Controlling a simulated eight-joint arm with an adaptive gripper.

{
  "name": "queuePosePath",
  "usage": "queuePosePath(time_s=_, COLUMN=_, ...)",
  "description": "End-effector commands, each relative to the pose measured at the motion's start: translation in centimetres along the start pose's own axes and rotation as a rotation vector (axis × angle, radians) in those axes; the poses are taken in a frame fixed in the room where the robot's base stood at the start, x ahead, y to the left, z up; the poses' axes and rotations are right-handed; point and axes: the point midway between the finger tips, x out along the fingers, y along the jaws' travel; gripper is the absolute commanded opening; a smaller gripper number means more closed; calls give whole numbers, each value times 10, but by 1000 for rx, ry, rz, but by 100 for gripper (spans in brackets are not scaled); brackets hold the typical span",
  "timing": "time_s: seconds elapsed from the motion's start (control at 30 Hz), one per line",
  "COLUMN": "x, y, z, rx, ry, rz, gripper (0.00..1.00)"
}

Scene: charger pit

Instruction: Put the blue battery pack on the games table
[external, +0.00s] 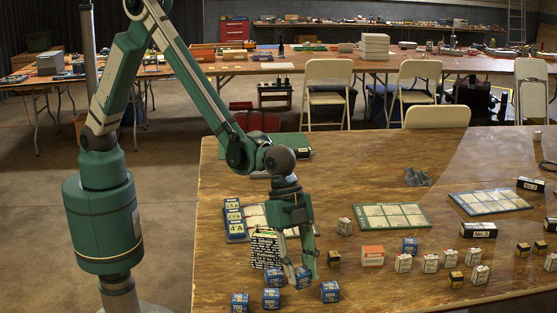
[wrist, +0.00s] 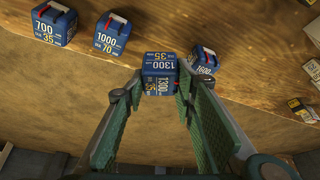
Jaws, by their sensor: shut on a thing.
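My gripper (external: 303,281) reaches down over the front of the near wooden table (external: 345,290). It is shut on a blue battery pack (external: 303,277) with white and yellow lettering. In the wrist view this pack (wrist: 158,68) reads 1300 and 35 and sits between the tips of the two green fingers (wrist: 158,82). I cannot tell if its underside touches the table. Other blue packs stand close by, reading 700 (wrist: 54,23), 1000 (wrist: 112,34) and 1600 (wrist: 203,61). Which table is the games table is not clear.
A black lettered box (external: 265,249) and a blue 45A stack (external: 235,220) stand left of my gripper. An orange-and-white box (external: 373,255) and several small boxes stand to the right. Flat gridded trays (external: 391,216) lie behind. Long back tables (external: 450,64) stand beyond chairs (external: 328,85).

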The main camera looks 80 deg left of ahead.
Motion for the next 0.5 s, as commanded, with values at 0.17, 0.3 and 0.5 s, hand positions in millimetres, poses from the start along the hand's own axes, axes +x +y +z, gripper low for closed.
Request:
queuePosePath(time_s=0.17, x=18, y=0, z=7, rx=0, ry=0, rz=0, gripper=12)
queuePosePath(time_s=0.3, x=20, y=0, z=8, rx=0, ry=0, rz=0, gripper=12)
queuePosePath(time_s=0.5, x=20, y=0, z=8, rx=0, ry=0, rz=0, gripper=12)
